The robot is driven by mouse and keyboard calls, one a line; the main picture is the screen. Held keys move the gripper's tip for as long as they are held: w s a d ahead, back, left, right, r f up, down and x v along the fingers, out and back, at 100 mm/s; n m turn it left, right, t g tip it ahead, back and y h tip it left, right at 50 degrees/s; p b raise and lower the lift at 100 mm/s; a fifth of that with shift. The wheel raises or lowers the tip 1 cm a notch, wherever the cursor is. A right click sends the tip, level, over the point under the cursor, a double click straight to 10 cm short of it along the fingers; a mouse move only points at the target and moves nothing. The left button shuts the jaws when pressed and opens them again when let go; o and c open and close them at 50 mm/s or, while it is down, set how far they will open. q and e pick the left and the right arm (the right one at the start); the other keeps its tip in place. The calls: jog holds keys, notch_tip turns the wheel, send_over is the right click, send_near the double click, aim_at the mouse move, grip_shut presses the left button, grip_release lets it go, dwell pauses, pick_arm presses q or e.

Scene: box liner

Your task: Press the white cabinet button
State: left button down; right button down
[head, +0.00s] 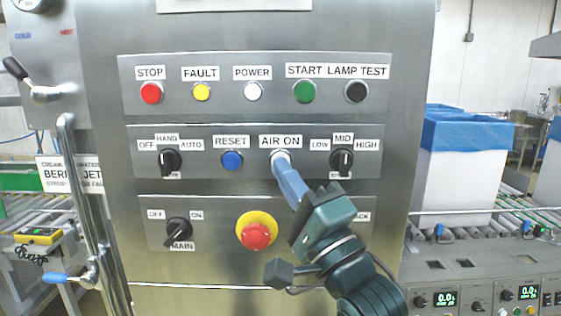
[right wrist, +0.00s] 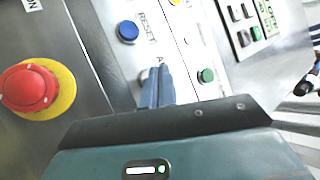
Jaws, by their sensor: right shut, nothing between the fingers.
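A steel cabinet panel (head: 236,190) faces me with labelled rows of controls. In the middle row, below the AIR ON label (head: 279,142), a pale button edge (head: 280,153) shows at my fingertips and is mostly hidden by them. A white POWER button (head: 253,91) sits in the top row, clear of my gripper. My right gripper (head: 282,162) is shut and empty, its blue fingers pointing at the AIR ON spot. In the right wrist view the closed fingers (right wrist: 157,85) reach the panel beside the blue button; I cannot tell whether they touch or press. My left gripper is out of view.
The blue RESET button (head: 232,160) is just left of the fingers and a black LOW-MID-HIGH knob (head: 342,161) is to the right. A red emergency stop (head: 256,232) with a yellow collar is below. A vertical handle (head: 80,190) stands at the left.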

jog(key=shift+w, duration=0.2)
dwell(0.6)
jog(key=shift+w, duration=0.25)
jog(key=shift+w+p, duration=0.4)
dwell(0.5)
jog(key=shift+s, duration=0.1)
jog(key=shift+s+p, duration=0.3)
jog(key=shift+s, duration=0.4)
jog(key=shift+s+p, duration=0.55)
jog(key=shift+s, duration=2)
